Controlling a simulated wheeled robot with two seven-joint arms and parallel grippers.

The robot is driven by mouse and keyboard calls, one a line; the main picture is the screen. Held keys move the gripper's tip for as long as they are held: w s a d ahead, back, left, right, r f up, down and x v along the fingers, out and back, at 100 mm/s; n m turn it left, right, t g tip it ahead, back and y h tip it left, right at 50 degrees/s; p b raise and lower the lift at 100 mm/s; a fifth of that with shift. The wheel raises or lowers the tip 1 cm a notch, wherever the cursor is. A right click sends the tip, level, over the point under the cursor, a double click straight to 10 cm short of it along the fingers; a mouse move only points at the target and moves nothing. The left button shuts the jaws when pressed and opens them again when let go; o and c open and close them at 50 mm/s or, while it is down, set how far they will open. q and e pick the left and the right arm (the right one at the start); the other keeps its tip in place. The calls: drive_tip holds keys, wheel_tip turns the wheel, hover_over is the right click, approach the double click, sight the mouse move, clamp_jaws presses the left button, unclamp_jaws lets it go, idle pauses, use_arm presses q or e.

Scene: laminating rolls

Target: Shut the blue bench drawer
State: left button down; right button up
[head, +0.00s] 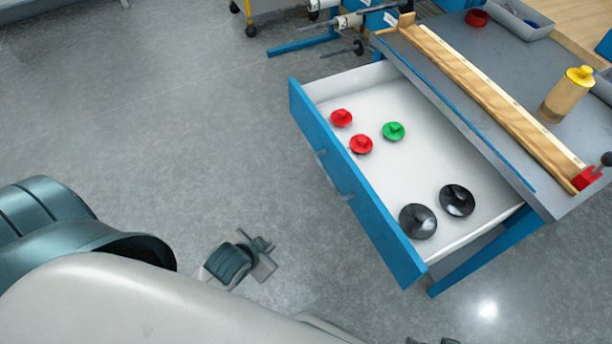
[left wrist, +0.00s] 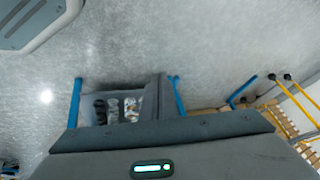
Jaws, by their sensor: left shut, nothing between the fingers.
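The blue bench drawer (head: 350,185) stands pulled well out of the bench in the head view. Its blue front faces lower left and carries a grey handle (head: 333,175). Inside its white tray lie two red knobbed discs (head: 361,144), a green one (head: 393,131) and two larger black ones (head: 418,221). My left gripper (head: 262,246) is shut and empty, in the open space to the lower left of the drawer front, apart from it.
The grey bench top (head: 510,60) holds a long wooden strip (head: 490,95), a yellow-capped bottle (head: 568,95) and a red cup (head: 476,17). A rack with rolls (head: 348,21) stands behind. The grey floor (head: 200,110) left of the drawer is clear.

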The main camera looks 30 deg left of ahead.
use_arm(q)
drive_tip(key=w+a+r+m+t+h+b, duration=0.1)
drive_tip(key=w+a+r+m+t, duration=0.2)
drive_tip(key=w+r+m+t, duration=0.15)
drive_tip(key=w+a+r+m+t+h, duration=0.1)
drive_tip(key=w+a+r+m+t, duration=0.25)
drive_tip(key=w, duration=0.25)
drive_tip(key=s+d+r+m+t+h, duration=0.1)
drive_tip(key=s+r+m+h, duration=0.3)
drive_tip(key=m+h, duration=0.6)
drive_tip(key=shift+s+d+r+m+t+h, duration=0.15)
drive_tip(key=shift+s+r+m+t+h, duration=0.2)
drive_tip(key=shift+m, duration=1.55)
use_arm(e)
wheel_tip(320, 180, down, 16)
drive_tip(key=s, duration=0.1)
drive_tip(key=shift+s+g, duration=0.25)
drive_tip(key=shift+g, duration=0.05)
use_arm(q)
drive_tip(key=shift+w+d, duration=0.1)
drive_tip(key=shift+w, duration=0.1)
use_arm(e)
drive_tip(key=shift+a, duration=0.1)
